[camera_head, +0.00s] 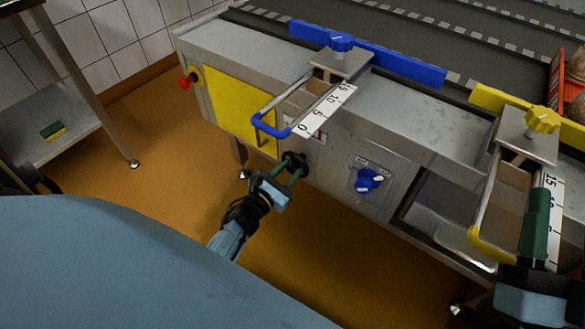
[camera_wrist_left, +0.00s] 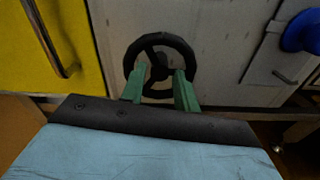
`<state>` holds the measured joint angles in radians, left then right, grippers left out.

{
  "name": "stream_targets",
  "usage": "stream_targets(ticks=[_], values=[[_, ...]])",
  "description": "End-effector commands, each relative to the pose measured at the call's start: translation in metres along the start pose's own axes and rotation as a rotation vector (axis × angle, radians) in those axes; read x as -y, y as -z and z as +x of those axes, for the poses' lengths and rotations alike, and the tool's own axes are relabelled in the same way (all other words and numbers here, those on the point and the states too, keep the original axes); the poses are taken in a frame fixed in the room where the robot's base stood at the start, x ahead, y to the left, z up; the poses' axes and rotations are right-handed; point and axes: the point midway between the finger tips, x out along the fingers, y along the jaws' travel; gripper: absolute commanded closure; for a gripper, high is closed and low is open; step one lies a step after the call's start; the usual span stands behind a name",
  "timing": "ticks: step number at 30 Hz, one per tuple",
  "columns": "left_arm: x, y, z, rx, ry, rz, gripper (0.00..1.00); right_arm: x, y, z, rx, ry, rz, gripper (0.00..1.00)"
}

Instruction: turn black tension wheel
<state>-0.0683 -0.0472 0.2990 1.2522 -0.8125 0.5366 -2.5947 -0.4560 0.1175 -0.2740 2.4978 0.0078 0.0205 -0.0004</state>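The black tension wheel (camera_head: 299,160) is on the front of the grey machine. In the left wrist view the wheel (camera_wrist_left: 158,45) faces me, with a dark rim, spokes and a hub. My left gripper (camera_head: 290,170) is at the wheel. Its two green fingers (camera_wrist_left: 160,88) stand apart and overlap the lower left and lower right of the rim; the hub shows between them. I cannot tell whether they touch the rim. My right gripper (camera_head: 538,195) is at the right, in front of the yellow handle and scale; its finger opening is not clear.
A yellow panel (camera_head: 240,105) and red button (camera_head: 187,82) lie left of the wheel. A blue-handled guide (camera_head: 270,125) with a scale juts out above it. A blue knob (camera_head: 368,180) is to its right. A steel table (camera_head: 50,150) stands left; open floor lies between.

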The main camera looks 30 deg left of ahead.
Motion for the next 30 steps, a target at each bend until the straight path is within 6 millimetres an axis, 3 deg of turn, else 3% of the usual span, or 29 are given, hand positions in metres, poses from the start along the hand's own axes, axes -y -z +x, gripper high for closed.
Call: stream_targets(ticks=[6, 14, 21, 30], values=[[0.0, 0.0, 0.015, 0.0, 0.0, 0.0, 0.69, 0.0, 0.003, -0.001, -0.038, 0.0, 0.0, 0.49], [0.0, 0.0, 0.016, 0.0, 0.0, 0.0, 0.69, 0.0, 0.004, -0.001, -0.042, 0.001, 0.0, 0.49], [0.0, 0.0, 0.016, -0.001, 0.0, 0.0, 0.99, 0.0, 0.003, -0.001, -0.04, 0.001, 0.0, 0.49], [0.0, 0.0, 0.016, -0.001, 0.0, -0.032, 1.0, 0.0, 0.003, -0.001, -0.041, 0.001, 0.0, 0.49]])
